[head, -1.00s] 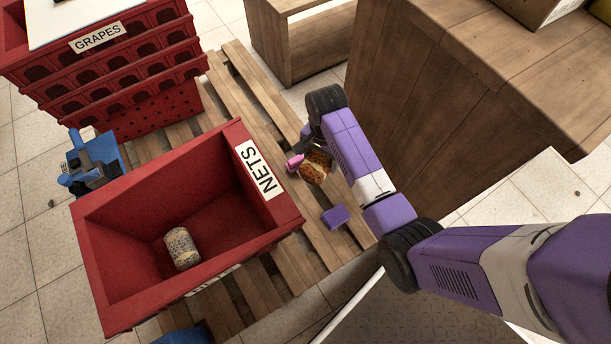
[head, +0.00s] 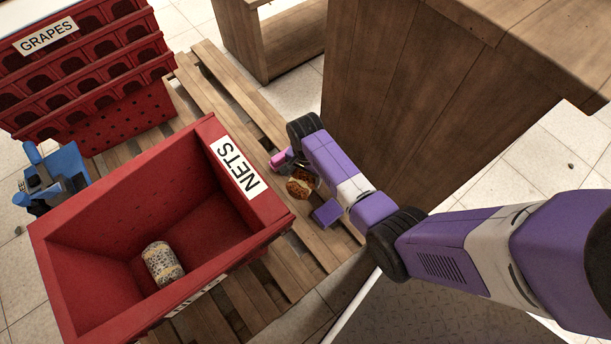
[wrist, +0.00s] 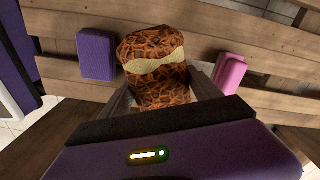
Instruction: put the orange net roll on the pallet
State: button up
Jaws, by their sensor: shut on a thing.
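The orange net roll (head: 300,183) is brown-orange mesh with a pale band around it. My gripper (head: 297,166) is shut on it, over the slats of the wooden pallet (head: 322,241), to the right of the red crate labelled NETS. In the wrist view the roll (wrist: 157,68) sits between the grey fingers of my gripper (wrist: 164,92), its far end towards the slats. I cannot tell whether the roll touches the slats.
A purple block (head: 327,213) and a pink block (head: 280,159) lie close on either side of the roll. The NETS crate (head: 66,232) holds a pale speckled roll (head: 162,263). Red GRAPES crates (head: 110,85) stand behind. A wooden cabinet (head: 400,110) rises at right.

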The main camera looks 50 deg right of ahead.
jog(key=shift+f+b, duration=1.05)
jog(key=shift+f, duration=1)
jog(key=shift+f, duration=0.1)
jog(key=o, duration=1.8)
